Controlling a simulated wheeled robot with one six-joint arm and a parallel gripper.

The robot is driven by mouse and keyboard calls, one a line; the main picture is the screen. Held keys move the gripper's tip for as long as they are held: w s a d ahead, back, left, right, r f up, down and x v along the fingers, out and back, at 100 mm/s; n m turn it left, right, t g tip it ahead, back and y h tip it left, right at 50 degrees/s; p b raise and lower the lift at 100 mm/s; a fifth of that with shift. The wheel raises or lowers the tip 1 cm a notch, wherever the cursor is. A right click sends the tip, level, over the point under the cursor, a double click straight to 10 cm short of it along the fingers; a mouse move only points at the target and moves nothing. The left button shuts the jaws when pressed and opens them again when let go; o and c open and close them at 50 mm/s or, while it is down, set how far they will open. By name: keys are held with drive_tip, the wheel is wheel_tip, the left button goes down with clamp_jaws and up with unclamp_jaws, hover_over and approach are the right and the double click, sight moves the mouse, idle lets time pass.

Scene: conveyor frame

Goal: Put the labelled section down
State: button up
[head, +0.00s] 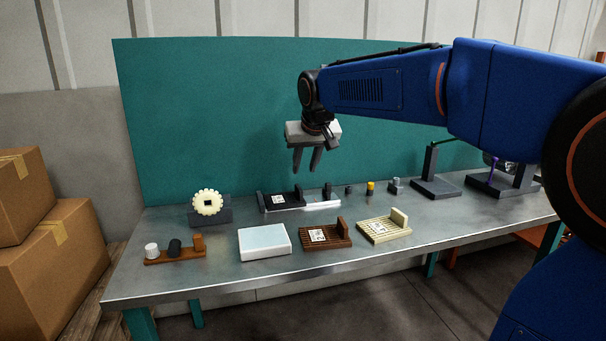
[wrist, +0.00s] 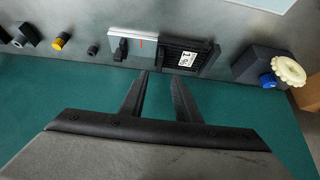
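My gripper (head: 306,170) hangs over the back of the bench, fingers apart and pointing down, with nothing between them. In the wrist view its fingers (wrist: 160,78) are also apart and empty. Below it, a black section (head: 282,200) with a white label lies on a pale rail-like base (head: 318,207); in the wrist view the black section (wrist: 182,56) shows its slats and label at the right part of the base (wrist: 146,48). A brown section (head: 325,236) and a cream section (head: 383,226), both with white labels, lie nearer the front edge, apart from my gripper.
A pale-topped white block (head: 264,242) lies left of the brown section. A cream gear (head: 207,202) stands on a dark block, behind a wooden strip (head: 176,256) with small parts. Small parts, including a yellow-topped one (head: 370,188), and dark stands (head: 436,187) are at right. A green panel (head: 200,120) rises behind.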

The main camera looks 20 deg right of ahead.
drive_tip(key=shift+s+r, duration=0.3)
drive_tip(key=shift+r, duration=0.05)
drive_tip(key=shift+g, duration=0.5)
drive_tip(key=s+d+f, duration=0.1)
drive_tip(key=s+f, duration=0.1)
drive_tip(key=s, duration=0.4)
drive_tip(key=s+d+f, duration=0.2)
drive_tip(key=s+f, duration=0.1)
drive_tip(key=s, duration=0.3)
drive_tip(key=s+d+f, duration=0.2)
drive_tip(key=s, duration=0.5)
drive_tip(key=shift+f, duration=0.15)
drive_tip(key=s+d+f, duration=0.2)
drive_tip(key=s+f, duration=1.1)
drive_tip(key=s, duration=0.4)
drive_tip(key=shift+s+f+g, duration=0.2)
drive_tip(key=shift+s+g, duration=0.2)
